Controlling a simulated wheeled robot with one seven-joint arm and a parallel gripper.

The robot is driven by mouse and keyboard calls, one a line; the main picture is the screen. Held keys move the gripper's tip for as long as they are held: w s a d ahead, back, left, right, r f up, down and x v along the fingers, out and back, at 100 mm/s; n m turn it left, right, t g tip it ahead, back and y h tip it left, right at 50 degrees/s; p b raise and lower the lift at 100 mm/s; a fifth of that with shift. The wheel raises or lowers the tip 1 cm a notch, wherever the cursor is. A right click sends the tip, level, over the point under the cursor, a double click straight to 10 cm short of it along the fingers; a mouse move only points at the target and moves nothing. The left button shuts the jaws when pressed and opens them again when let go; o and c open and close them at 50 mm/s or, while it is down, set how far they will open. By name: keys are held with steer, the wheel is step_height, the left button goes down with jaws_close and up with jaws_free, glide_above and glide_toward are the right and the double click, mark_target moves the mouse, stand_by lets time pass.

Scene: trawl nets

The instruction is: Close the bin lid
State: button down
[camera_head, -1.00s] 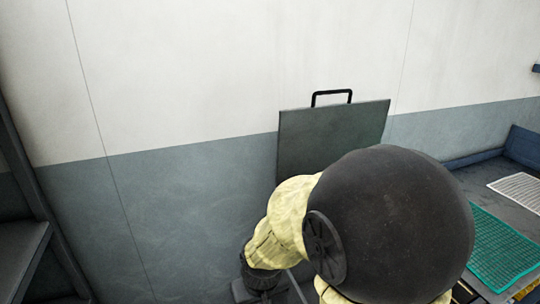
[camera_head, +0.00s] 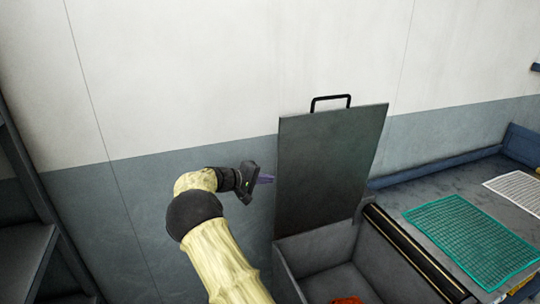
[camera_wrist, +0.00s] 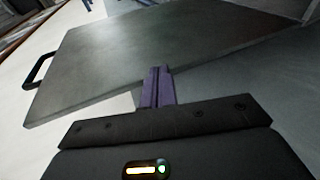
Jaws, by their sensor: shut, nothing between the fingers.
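The bin lid (camera_head: 330,165) is a dark grey panel standing upright, open, with a black loop handle (camera_head: 331,103) on its top edge. The open grey bin (camera_head: 318,252) is below it, with something orange-red (camera_head: 347,300) inside. My gripper (camera_head: 270,179) is shut and empty, just left of the lid's left edge and pointing right toward it. In the wrist view the purple fingers (camera_wrist: 157,85) are together in front of the lid (camera_wrist: 150,55), with its handle (camera_wrist: 40,70) at left. I cannot tell whether the fingertips touch the lid.
A workbench (camera_head: 415,190) on the right holds a green net mat (camera_head: 475,235) and a white net piece (camera_head: 518,187). A dark shelf (camera_head: 25,245) stands at the far left. The wall behind is plain, with free space left of the lid.

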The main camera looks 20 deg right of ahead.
steer(key=w+a+r+n+t+h, duration=0.1)
steer(key=w+a+r+t+h, duration=0.1)
steer(key=w+a+r+h, duration=0.1)
steer(key=w+a+r, duration=0.1)
steer(key=w+a, duration=0.1)
steer(key=w, duration=0.1)
steer(key=shift+a+r+t+h+p, duration=0.3)
steer(key=shift+a+t+h, duration=0.05)
steer(key=shift+t+h, duration=0.05)
steer(key=shift+w, duration=0.15)
steer(key=p+x, duration=0.5)
steer(key=x, duration=0.5)
steer(key=s+p, duration=0.1)
steer(key=s, duration=0.1)
steer(key=s+p, duration=0.1)
steer(key=s, duration=0.1)
steer(key=shift+a+f+p, duration=0.1)
steer(key=shift+f+p, duration=0.1)
steer(key=shift+p, duration=0.1)
steer(key=shift+f, duration=0.1)
